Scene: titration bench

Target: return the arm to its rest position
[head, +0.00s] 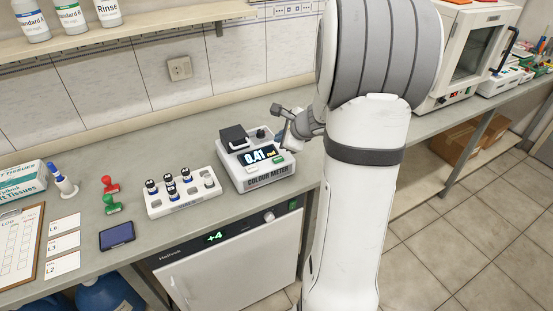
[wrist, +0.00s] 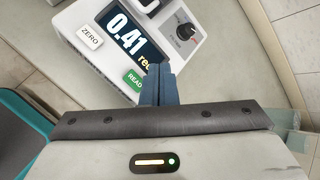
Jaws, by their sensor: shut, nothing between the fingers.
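My arm (head: 365,190) is white with grey bands and fills the right-centre of the head view. My gripper (head: 283,112) is at the right side of the colour meter (head: 262,178), partly hidden by my own arm. In the wrist view, my gripper's blue fingers (wrist: 156,85) are together with nothing between them. They are close to the green READ button (wrist: 134,79) of the meter; I cannot tell whether they touch it. The meter's display (wrist: 130,40) reads 0.41.
A white vial rack (head: 183,201) with several dark-capped vials stands left of the meter. Red and green stamps (head: 110,193), a dark blue pad (head: 117,236) and a clipboard (head: 20,245) lie further left. A white oven (head: 465,55) stands at the back right. Bare bench lies behind the rack.

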